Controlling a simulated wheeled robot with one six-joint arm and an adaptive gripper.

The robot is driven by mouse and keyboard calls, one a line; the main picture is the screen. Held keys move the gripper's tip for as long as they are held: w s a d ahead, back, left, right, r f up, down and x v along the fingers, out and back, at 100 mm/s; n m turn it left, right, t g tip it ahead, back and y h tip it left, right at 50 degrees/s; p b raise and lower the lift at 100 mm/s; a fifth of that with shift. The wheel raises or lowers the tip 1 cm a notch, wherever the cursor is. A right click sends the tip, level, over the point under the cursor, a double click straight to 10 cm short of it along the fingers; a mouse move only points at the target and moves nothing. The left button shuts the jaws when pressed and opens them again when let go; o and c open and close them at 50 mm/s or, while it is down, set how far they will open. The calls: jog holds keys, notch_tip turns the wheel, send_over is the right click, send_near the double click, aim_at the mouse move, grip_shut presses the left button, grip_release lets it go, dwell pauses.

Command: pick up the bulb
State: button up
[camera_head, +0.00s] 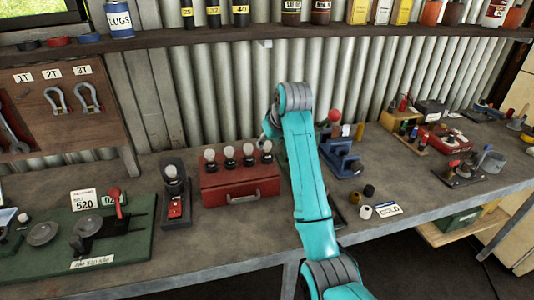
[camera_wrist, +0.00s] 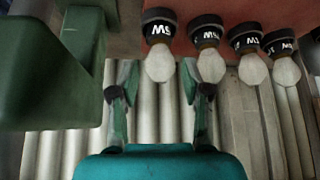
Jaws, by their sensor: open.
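Several clear bulbs with black, white-lettered collars (camera_head: 229,155) stand upright in a row on a red box (camera_head: 240,189) on the bench. In the wrist view the same bulbs (camera_wrist: 158,62) appear upside down, below the red box's surface (camera_wrist: 240,14). One more bulb (camera_head: 170,172) stands on a dark grey stand left of the box. My gripper (camera_wrist: 159,68) is open, with one bulb showing between its fingertips in the picture; I cannot tell the depth between them. In the head view my arm hides most of the gripper, right of the row.
A blue stand (camera_head: 342,160) with a red-topped item is just right of my arm. A dark green block (camera_wrist: 40,75) fills the wrist view's left side. A green scale board (camera_head: 130,240) lies left. The bench front before the red box is clear.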

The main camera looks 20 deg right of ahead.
jog(key=shift+x, duration=1.4)
jog(key=shift+c, duration=0.3)
grip_shut()
jog(key=shift+r, duration=0.1)
